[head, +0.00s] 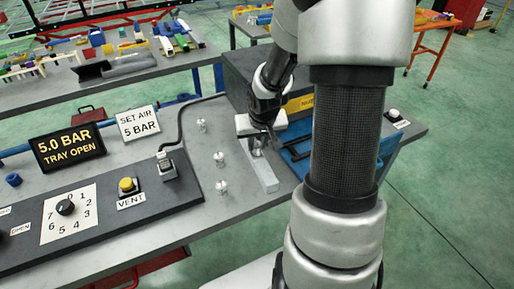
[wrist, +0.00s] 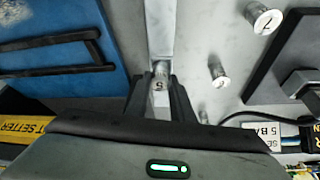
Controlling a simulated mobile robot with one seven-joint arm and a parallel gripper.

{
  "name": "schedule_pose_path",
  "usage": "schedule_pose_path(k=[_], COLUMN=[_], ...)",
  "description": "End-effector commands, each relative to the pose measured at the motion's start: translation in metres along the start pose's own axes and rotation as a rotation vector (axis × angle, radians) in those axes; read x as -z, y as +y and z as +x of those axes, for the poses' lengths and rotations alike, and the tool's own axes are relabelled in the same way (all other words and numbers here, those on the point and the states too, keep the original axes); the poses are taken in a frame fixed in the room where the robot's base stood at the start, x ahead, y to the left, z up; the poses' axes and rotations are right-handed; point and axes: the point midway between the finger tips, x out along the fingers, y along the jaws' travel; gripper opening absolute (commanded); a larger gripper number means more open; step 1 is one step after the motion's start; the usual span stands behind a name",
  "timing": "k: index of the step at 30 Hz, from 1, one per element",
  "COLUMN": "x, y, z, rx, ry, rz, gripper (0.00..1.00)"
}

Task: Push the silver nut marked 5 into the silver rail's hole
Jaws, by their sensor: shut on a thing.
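The silver rail (wrist: 161,30) runs straight away from the nut in the wrist view. In the head view the rail (head: 264,174) lies on the grey bench, and my gripper (head: 257,146) is over its far part. The nut is at or just above the rail; I cannot tell whether it touches. The rail's hole is hidden.
Several other silver nuts stand left of the rail, one (head: 222,187) close by; a nut marked 7 (wrist: 264,18) shows in the wrist view. A blue tray (head: 296,143) lies right of the rail. A control panel (head: 100,212) with a vent button and dial stands left.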

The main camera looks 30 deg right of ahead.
Motion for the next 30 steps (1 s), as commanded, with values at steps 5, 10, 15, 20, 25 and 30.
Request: schedule_pose_path(k=[5, 10, 15, 20, 25, 30], x=[-0.005, -0.005, -0.006, -0.006, -0.006, -0.003], y=[0.000, 0.000, 0.000, 0.000, 0.000, 0.000], z=[0.012, 0.012, 0.014, 0.014, 0.014, 0.001], rx=[0.000, 0.000, 0.000, 0.000, 0.000, 0.000], ry=[0.001, 0.001, 0.001, 0.000, 0.000, 0.003], rz=[-0.001, 0.000, 0.000, -0.001, -0.001, 0.001], gripper=[0.00, 0.00, 0.29, 0.40, 0.40, 0.40])
